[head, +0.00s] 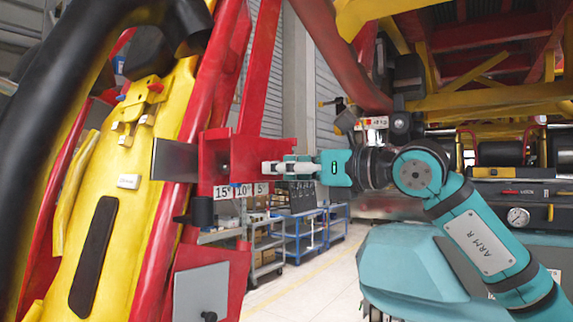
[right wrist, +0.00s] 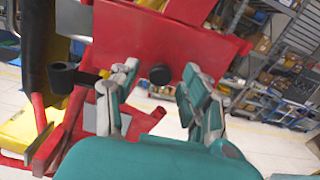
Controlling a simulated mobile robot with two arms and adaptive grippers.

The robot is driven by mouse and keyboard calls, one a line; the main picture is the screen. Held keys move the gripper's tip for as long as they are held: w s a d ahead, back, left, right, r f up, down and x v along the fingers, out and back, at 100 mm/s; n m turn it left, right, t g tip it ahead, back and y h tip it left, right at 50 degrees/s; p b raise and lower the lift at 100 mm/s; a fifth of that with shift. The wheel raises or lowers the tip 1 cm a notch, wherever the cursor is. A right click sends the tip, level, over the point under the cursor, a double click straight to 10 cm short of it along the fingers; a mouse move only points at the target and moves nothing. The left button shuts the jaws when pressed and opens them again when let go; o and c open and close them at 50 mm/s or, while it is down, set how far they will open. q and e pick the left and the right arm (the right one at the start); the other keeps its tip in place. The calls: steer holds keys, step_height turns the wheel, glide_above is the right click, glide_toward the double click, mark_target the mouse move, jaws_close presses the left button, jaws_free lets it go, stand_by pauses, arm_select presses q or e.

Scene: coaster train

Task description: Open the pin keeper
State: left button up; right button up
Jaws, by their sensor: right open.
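I cannot tell for sure which part is the pin keeper. My right gripper (head: 266,167) is open at the bracket's right side, its fingers on either side of the knob. Contact with the knob cannot be made out.
A grey plate (head: 175,160) juts from the bracket's left. The yellow and red car frame (head: 135,190) fills the left. Blue carts (head: 300,235) and shelves stand behind on open floor. A machine with a gauge (head: 518,217) is at right.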

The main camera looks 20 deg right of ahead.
jaws_close()
stand_by(0.5)
